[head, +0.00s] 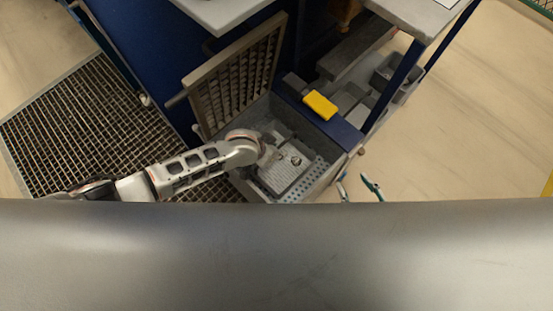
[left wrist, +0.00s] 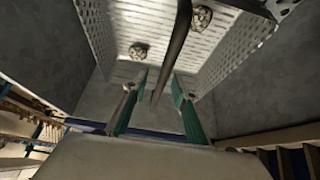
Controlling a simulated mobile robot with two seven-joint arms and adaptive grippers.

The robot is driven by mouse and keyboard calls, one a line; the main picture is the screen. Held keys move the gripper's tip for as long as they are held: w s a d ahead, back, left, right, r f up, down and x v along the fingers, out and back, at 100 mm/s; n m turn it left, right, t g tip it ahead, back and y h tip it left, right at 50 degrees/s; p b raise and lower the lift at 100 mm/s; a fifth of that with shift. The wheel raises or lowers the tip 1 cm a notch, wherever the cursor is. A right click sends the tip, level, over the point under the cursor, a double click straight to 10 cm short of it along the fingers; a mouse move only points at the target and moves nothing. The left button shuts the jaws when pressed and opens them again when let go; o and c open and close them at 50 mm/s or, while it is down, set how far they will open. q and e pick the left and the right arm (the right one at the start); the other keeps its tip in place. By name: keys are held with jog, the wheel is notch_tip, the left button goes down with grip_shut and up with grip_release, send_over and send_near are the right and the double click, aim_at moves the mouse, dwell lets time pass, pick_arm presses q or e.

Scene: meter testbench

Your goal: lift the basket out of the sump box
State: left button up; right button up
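The grey sump box (head: 333,172) stands open with a perforated metal basket (head: 309,187) inside it. The basket also shows in the left wrist view (left wrist: 217,66), with roundish lumps inside. A dark bar-like handle (left wrist: 178,40) crosses the basket there. My left arm reaches down into the box. In the left wrist view my left gripper (left wrist: 158,77) is open, with the handle's end between its teal fingers and gaps visible on both sides. In the head view its fingers are mostly hidden by the wrist. My right gripper (head: 357,186) is open and empty, to the right of the box.
A slatted lid (head: 240,80) stands raised at the box's back left. A yellow block (head: 320,105) lies on the blue ledge behind the box. A floor grating (head: 75,125) is at the left. Grey bins (head: 395,78) stand at the back right. The floor at the right is clear.

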pick_arm(q)
jog(key=shift+c, duration=0.3)
grip_shut()
jog(key=shift+r, duration=0.1)
